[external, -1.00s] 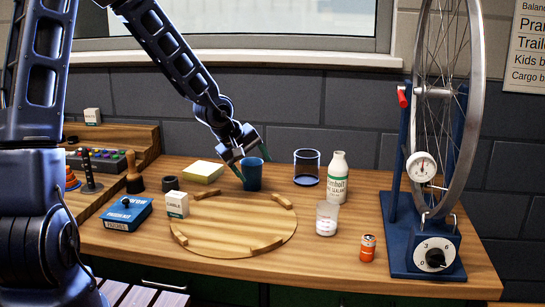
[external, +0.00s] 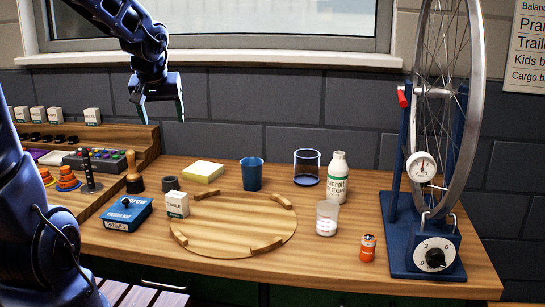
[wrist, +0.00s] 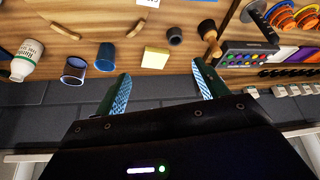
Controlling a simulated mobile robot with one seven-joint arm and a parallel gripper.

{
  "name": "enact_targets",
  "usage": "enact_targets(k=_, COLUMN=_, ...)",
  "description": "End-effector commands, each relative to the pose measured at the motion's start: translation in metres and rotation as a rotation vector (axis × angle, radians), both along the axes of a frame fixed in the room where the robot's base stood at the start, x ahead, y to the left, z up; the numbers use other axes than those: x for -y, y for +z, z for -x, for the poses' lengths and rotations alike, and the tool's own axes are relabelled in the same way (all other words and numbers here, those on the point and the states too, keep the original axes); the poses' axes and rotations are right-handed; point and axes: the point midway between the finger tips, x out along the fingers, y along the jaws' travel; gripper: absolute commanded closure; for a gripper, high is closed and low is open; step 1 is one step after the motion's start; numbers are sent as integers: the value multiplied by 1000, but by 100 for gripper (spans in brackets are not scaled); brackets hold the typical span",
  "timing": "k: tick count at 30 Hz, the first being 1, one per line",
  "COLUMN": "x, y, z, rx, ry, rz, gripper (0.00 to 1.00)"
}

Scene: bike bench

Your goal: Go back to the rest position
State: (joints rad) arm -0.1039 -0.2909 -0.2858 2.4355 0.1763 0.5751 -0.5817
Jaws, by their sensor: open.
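My gripper (external: 162,108) is open and empty. It hangs in the air at the upper left of the external view, above the back of the bench near the wall. In the wrist view its two fingers (wrist: 160,92) are spread wide with nothing between them. The blue cup (external: 252,175) stands upright on the bench behind the round wooden tray (external: 228,238), apart from my gripper. In the wrist view the blue cup (wrist: 75,69) is left of the fingers.
A wheel stand (external: 420,210) is at right. A stepped wooden shelf (external: 140,145) is at left.

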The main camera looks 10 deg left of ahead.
Motion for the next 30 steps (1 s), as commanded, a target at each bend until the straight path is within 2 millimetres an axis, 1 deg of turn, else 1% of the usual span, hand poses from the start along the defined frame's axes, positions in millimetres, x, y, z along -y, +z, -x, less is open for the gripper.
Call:
enact_targets(k=1, x=-6, y=9, z=12, rx=2, ry=-9, rz=-11, gripper=28)
enact_targets(k=3, x=-14, y=19, z=28, rx=-4, ry=-27, rz=-24, gripper=28)
enact_targets(k=5, x=-21, y=27, z=42, rx=-10, ry=-42, rz=-33, gripper=28)
enact_targets(k=9, x=-35, y=42, z=76, rx=-25, ry=-85, rz=-44, gripper=28)
enact_targets(k=15, x=-50, y=58, z=125, rx=-40, ry=-163, rz=-37, gripper=28)
enact_targets(k=18, x=-55, y=63, z=146, rx=-46, ry=-199, rz=-27, gripper=28)
enact_targets(k=21, x=-58, y=65, z=161, rx=-51, ry=-232, rz=-19, gripper=28)
enact_targets(k=24, x=-60, y=66, z=170, rx=-52, ry=-253, rz=-11, gripper=28)
enact_targets(k=30, x=-61, y=66, z=174, rx=-55, ry=-263, rz=-9, gripper=28)
